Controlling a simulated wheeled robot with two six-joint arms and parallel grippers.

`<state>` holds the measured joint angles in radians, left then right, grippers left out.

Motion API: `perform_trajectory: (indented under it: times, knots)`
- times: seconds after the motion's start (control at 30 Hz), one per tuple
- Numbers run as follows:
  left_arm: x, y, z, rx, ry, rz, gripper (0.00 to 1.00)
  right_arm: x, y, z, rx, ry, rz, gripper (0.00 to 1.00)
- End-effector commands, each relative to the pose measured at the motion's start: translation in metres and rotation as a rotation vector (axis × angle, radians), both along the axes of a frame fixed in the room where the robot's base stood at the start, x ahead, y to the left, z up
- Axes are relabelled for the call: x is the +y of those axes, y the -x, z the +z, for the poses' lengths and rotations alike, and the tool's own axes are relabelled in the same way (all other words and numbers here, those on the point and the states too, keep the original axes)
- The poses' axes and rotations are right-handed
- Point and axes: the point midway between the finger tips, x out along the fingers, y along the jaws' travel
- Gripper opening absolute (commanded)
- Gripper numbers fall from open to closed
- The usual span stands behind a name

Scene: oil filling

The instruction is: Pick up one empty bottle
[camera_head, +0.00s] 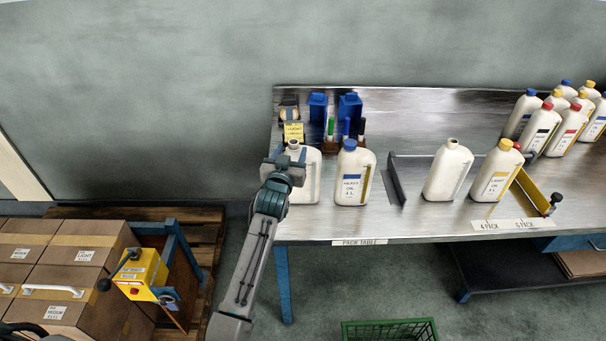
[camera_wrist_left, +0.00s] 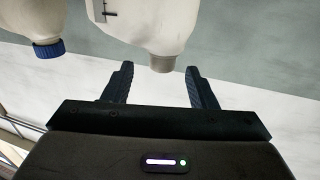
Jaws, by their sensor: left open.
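An uncapped white bottle (camera_head: 309,180) stands near the left end of the metal table, partly hidden behind my left gripper (camera_head: 283,168). In the left wrist view the neck of that bottle (camera_wrist_left: 162,63) points between the two open fingers of the left gripper (camera_wrist_left: 160,80). The fingers are on either side of the neck, and I cannot tell whether they touch it. A second uncapped white bottle (camera_head: 448,172) stands further right beside a metal guide. My right gripper is not in view.
A blue-capped "Heavy Oil" bottle (camera_head: 353,175) stands close right of the first bottle; its cap shows in the left wrist view (camera_wrist_left: 48,49). A yellow-capped bottle (camera_head: 495,172) and several capped bottles stand further right. Blue bins (camera_head: 349,108) and markers stand behind.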

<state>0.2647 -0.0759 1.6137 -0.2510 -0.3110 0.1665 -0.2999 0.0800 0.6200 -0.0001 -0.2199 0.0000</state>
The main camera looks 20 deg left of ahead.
Motion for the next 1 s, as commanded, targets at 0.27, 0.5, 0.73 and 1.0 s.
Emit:
perform_trajectory:
  times: [0.27, 0.5, 0.73, 1.0]
  knots:
    - [0.004, -0.035, 0.003, 0.001, -0.003, 0.000, 0.52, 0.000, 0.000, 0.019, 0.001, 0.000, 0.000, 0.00]
    - [0.005, -0.049, 0.001, 0.001, 0.000, 0.000, 0.52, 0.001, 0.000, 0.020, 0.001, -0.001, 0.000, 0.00]
    - [0.005, -0.049, 0.001, 0.001, 0.000, 0.000, 0.40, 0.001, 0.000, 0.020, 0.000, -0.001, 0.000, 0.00]
    - [0.005, -0.049, 0.001, 0.001, 0.000, 0.000, 0.00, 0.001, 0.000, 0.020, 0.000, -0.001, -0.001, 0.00]
